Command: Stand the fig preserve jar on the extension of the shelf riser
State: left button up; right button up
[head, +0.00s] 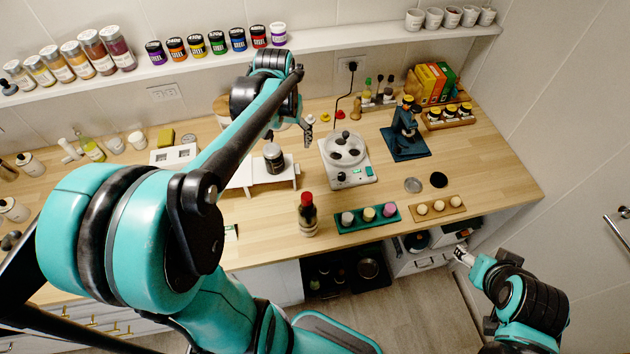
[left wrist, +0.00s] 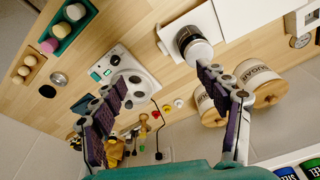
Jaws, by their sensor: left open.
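The jar (head: 274,157), dark with a pale lid, stands upright on the white shelf riser's lower right part, the extension (head: 287,180). Its label is not readable. In the left wrist view the jar (left wrist: 192,44) stands on the white extension (left wrist: 170,36) beside the larger riser top (left wrist: 250,14). My left gripper (left wrist: 170,92) is open and empty, with one fingertip close to the jar and seemingly apart from it. In the head view my left arm hides much of the riser and most of the gripper. My right gripper (head: 462,256) is low at the right, beyond the counter's front edge; its fingers are too small to judge.
A white scale-like device (head: 346,158) stands right of the riser. A red-capped bottle (head: 307,214) and a green tray (head: 367,218) are near the front edge. Sugar canisters (left wrist: 262,80) stand behind the jar. Bare counter lies around the two discs (head: 413,185).

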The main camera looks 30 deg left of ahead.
pick_arm(q)
jog(key=s+d+m+t, duration=0.3)
jog(key=s+d+t, duration=0.2)
jog(key=s+d, duration=0.6)
jog(key=shift+d+r+h, duration=0.15)
jog(key=shift+d+h, duration=0.15)
jog(key=shift+d, duration=1.85)
jog(key=shift+s, duration=0.1)
jog(key=shift+s, duration=0.1)
